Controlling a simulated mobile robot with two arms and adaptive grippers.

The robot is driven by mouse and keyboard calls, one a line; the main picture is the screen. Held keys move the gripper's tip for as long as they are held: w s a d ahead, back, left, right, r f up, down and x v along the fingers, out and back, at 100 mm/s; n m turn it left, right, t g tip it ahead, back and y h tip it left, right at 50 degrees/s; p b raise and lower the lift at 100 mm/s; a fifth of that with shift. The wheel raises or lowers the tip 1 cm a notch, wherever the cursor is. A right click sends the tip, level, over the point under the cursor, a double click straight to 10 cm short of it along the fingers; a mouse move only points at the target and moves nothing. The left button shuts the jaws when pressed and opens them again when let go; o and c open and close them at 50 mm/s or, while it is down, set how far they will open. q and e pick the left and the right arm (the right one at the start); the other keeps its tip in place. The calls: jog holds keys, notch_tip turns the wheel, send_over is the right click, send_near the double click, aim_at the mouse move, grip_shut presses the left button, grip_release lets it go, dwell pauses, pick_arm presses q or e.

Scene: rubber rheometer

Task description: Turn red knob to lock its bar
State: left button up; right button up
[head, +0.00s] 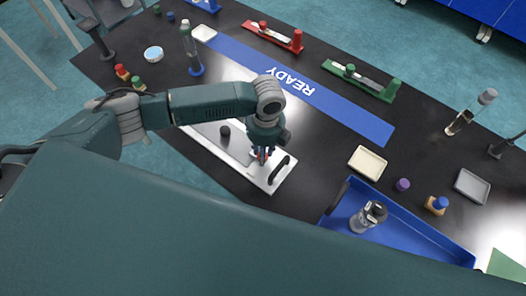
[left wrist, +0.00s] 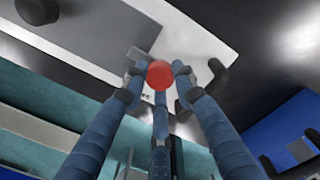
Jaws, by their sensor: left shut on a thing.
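A round red knob (left wrist: 159,74) sits between the blue fingertips of my left gripper (left wrist: 158,80) in the left wrist view. The gripper is shut on it. In the head view the same gripper (head: 262,157) points down over a white plate (head: 265,181), next to a black handle (head: 279,169). It hides most of the knob there, and I cannot make out the knob's bar. A separate red fixture (head: 280,37) at the back carries a small red knob (head: 263,26) and a pale bar, away from the gripper. My right gripper is not in view.
A blue READY strip (head: 340,115) crosses the black table. A green fixture (head: 362,79) lies behind it. A blue tray (head: 421,234) holding a clear bottle (head: 368,216) is at the right front. A cream dish (head: 367,162) and a purple-topped item (head: 402,184) stand nearby.

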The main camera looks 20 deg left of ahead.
pick_arm(q)
jog(key=shift+w+r, duration=0.1)
jog(key=shift+w, duration=0.05)
jog(key=o, duration=1.2)
jog(key=shift+c, duration=0.2)
notch_tip(320, 180, up, 12)
jog(key=shift+d, duration=0.2)
